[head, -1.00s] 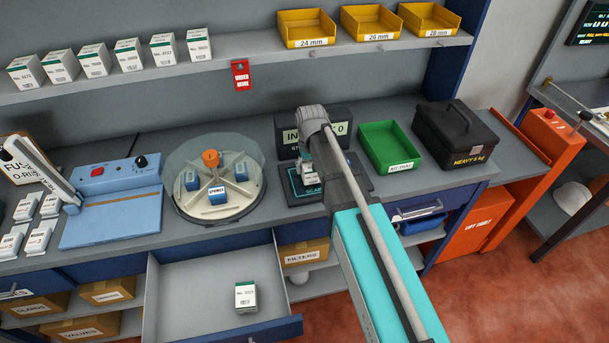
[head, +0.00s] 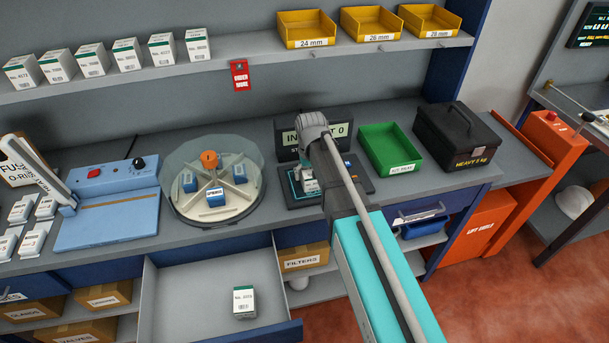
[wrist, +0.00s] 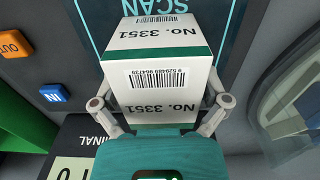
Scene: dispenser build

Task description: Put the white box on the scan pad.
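The white box (wrist: 157,90) has a green band and reads No. 3351. In the wrist view it sits between the two fingers of my gripper (wrist: 160,92), which press against its sides. In the head view the box (head: 309,183) shows in part below the wrist, over the scan pad (head: 293,199). The scan pad is dark with a teal outline, and its SCAN lettering (wrist: 154,7) shows behind the box in the wrist view. I cannot tell whether the box's underside touches the pad. My gripper in the head view is mostly hidden by the arm.
A display terminal (head: 290,137) stands behind the pad. A round carousel (head: 213,207) is to its left, and a green kit tray (head: 391,148) and black case (head: 455,133) to its right. An open drawer (head: 165,300) below holds another white box (head: 244,302).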

